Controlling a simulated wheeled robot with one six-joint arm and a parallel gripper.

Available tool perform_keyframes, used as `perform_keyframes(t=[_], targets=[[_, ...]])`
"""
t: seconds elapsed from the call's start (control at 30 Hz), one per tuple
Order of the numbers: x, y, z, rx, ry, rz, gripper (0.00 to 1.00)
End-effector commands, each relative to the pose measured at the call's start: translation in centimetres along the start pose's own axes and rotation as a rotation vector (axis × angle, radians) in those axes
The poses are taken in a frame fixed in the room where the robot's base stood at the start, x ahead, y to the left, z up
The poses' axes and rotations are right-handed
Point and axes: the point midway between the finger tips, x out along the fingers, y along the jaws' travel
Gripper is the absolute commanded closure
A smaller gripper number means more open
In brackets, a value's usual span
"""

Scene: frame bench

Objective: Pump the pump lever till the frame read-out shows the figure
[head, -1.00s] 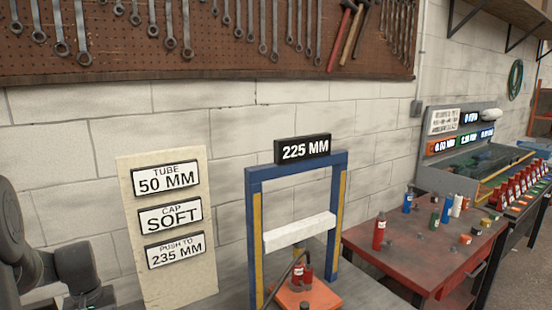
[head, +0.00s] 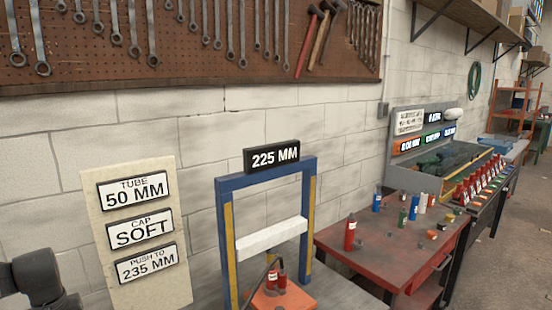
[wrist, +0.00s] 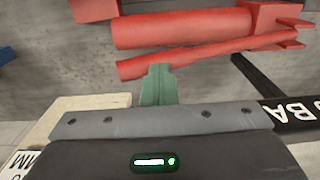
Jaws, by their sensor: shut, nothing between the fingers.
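The frame read-out (head: 273,157) shows 225 MM on top of the blue press frame (head: 225,245). A board (head: 172,190) left of it carries plates reading TUBE 50 MM, CAP SOFT and PUSH TO 235 MM (head: 147,263). In the wrist view, a thin red bar (wrist: 200,55), apparently the pump lever, runs beside a thicker red cylinder (wrist: 180,28). My gripper (wrist: 158,70) has its green fingers shut and empty. Their tips are at the lower edge of the bar; I cannot tell if they touch it. The gripper is outside the head view.
A white crossbar (head: 272,238) spans the frame above small red parts on an orange block (head: 300,300). A red table (head: 400,245) with bottles stands to the right. A dark hose runs close to the frame. In the wrist view, a black lettered plate (wrist: 295,118) lies at right.

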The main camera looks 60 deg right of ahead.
Motion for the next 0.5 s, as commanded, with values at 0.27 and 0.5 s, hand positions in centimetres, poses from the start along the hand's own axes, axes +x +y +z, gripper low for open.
perform_keyframes(t=[0.27, 0.5], targets=[[0.3, 0.0, 0.0, 0.000, 0.000, 0.000, 1.00], [3.1, 0.0, 0.0, 0.000, 0.000, 0.000, 1.00]])
